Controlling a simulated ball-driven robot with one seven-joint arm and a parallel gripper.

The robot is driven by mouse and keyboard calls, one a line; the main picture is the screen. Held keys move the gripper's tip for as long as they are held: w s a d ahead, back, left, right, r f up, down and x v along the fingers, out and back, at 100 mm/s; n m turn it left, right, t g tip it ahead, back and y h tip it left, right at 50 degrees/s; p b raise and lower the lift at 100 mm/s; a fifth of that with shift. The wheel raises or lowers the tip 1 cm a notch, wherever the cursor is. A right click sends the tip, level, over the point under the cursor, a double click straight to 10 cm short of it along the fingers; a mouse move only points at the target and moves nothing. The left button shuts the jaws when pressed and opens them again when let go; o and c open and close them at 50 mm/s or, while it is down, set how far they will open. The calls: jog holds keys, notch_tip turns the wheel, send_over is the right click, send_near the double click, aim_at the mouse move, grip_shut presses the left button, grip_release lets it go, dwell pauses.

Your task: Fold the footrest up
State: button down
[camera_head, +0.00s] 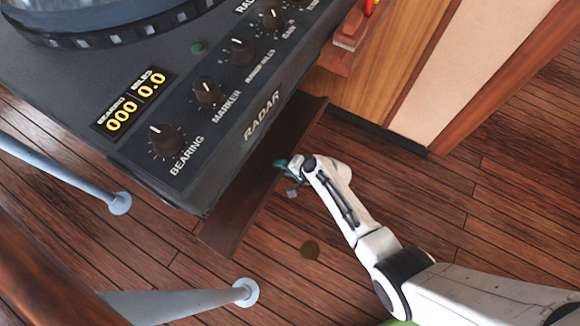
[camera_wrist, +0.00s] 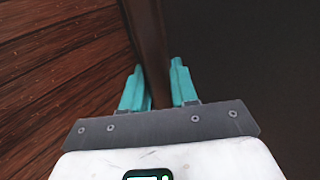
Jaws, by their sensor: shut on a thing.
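The footrest (camera_head: 232,226) is a long dark brown board along the lower edge of the radar console in the head view. Its upper part is partly hidden under the console. My gripper (camera_head: 283,165) is at the board's outer long edge, about midway along it. In the wrist view, the teal fingers of my gripper (camera_wrist: 156,68) stand on either side of the brown edge of the footrest (camera_wrist: 147,28) and are shut on it. The fingertips are small and partly hidden in the head view.
The radar console (camera_head: 225,130) with knobs and a lit display overhangs the footrest. A wooden cabinet (camera_head: 385,55) stands at the upper right. Pale metal rails (camera_head: 70,172) are at the left and lower left. The plank floor (camera_head: 440,190) is open at the right.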

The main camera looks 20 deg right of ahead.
jog(key=r, duration=0.1)
jog(key=w+a+r+p, duration=0.1)
jog(key=w+r+p, duration=0.1)
jog(key=shift+w+a+g+h, duration=0.1)
jog(key=shift+a+g+h, duration=0.2)
jog(key=shift+g, duration=0.1)
jog(key=shift+w+a+r+p, duration=0.4)
jog(key=shift+w, duration=0.15)
jog(key=shift+w+a+r+p, duration=0.35)
jog(key=shift+w+p, duration=0.05)
jog(key=shift+w, duration=0.15)
jog(key=c, duration=1)
grip_release()
jog(key=shift+o, duration=0.2)
jog(key=shift+s+f, duration=0.1)
jog(key=p+v, duration=0.4)
jog(key=v, duration=0.6)
jog(key=shift+s+d+r, duration=0.2)
jog(key=shift+s+r, duration=0.05)
